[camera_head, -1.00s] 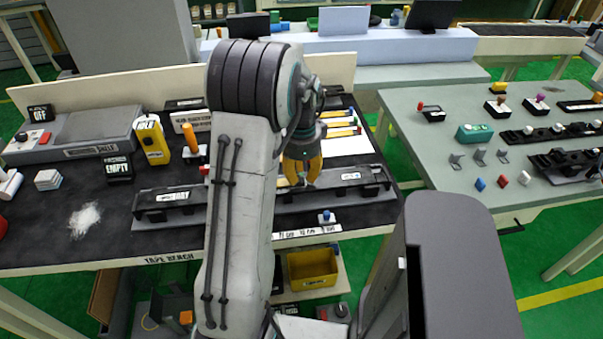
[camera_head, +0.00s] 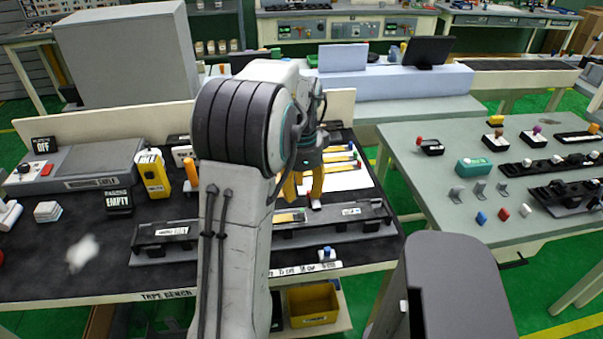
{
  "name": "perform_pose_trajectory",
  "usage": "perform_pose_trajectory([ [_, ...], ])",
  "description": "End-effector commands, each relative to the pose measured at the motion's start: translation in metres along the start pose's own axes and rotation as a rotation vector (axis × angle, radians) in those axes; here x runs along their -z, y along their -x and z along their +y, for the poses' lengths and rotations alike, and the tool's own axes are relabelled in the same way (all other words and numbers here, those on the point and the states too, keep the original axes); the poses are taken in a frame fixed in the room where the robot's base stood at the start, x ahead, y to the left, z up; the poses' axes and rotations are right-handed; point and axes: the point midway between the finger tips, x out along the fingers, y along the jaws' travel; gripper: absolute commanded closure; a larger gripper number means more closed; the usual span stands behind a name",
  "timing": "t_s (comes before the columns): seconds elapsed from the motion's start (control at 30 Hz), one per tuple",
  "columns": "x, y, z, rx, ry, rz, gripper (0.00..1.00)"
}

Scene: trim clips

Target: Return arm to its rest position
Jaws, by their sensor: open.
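My arm rises from the bottom of the view and reaches forward over the dark tape bench (camera_head: 30,270). My gripper (camera_head: 304,202) has yellow fingers pointing down, over the long black fixture (camera_head: 345,222) near the bench's front. The fingers stand apart and the jaws are open. A small white piece with a dark top (camera_head: 315,205) shows by the right fingertip; I cannot tell whether they touch. My arm hides the middle of the fixture and part of the bench behind it.
A yellow device (camera_head: 154,175) and an orange-topped holder (camera_head: 190,172) stand left of my arm. A grey box unit (camera_head: 95,162) lies further left. A second table (camera_head: 450,195) with small parts is at the right. A yellow bin (camera_head: 312,303) sits below the bench.

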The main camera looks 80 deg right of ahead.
Motion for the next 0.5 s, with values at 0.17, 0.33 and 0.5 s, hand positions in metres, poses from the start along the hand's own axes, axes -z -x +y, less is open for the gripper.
perform_pose_trajectory([
  [0.17,0.0,0.026,0.0,0.003,0.0,0.001,0.61],
  [0.33,0.0,0.041,0.0,0.001,0.0,0.0,0.61],
  [0.5,0.0,0.048,0.0,0.0,0.0,0.0,0.61],
])
